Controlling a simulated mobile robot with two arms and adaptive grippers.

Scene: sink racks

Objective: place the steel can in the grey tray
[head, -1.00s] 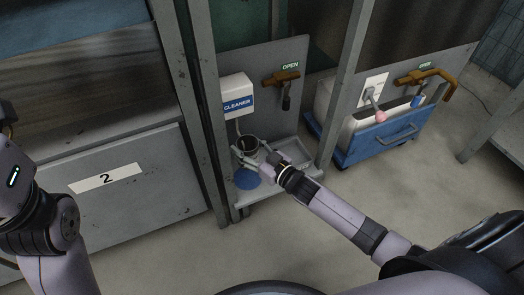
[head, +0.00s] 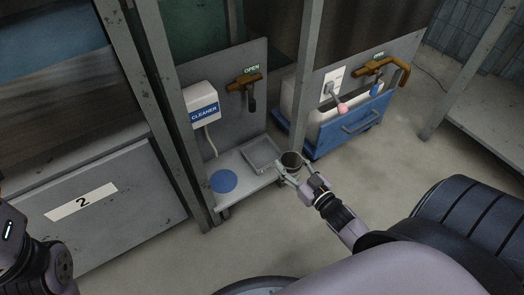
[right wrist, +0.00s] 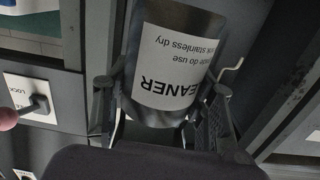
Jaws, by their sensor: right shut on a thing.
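The steel can (head: 291,160) is held upright by my right gripper (head: 287,171), just right of the grey tray (head: 262,156) in the head view. Its dark open top faces up. In the right wrist view the can (right wrist: 200,25) shows a white label with upside-down print, between the two fingers of my right gripper (right wrist: 160,108). The grey tray is shallow, looks empty and sits on the low grey shelf. The can's height above the shelf is hard to tell. My left arm shows at the lower left; its gripper is out of view.
A blue disc (head: 223,181) lies on the shelf left of the tray. A white cleaner box (head: 201,104) hangs on the panel above, with a brown valve handle (head: 246,82) beside it. A post (head: 303,90) and a blue cart (head: 343,133) stand to the right.

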